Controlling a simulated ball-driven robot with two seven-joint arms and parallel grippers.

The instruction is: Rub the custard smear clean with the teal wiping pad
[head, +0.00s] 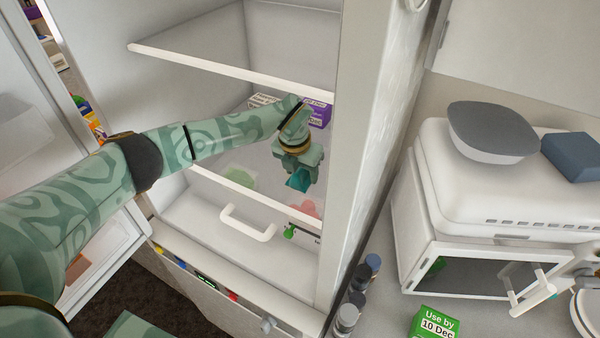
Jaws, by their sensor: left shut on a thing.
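My left arm reaches into an open fridge. My left gripper (299,168) points down over the middle shelf and is shut on the teal wiping pad (299,182). Only a small part of the pad shows below the fingers. I cannot tell whether the pad touches the shelf. I cannot make out the custard smear; the gripper and pad hide part of the shelf. My right gripper is not in view.
Purple-labelled boxes (319,112) stand behind the gripper. An upper shelf edge (220,67) lies above the arm, and a drawer handle (247,224) below. The fridge side wall (358,150) is close on the right. A microwave (480,265) stands beyond it.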

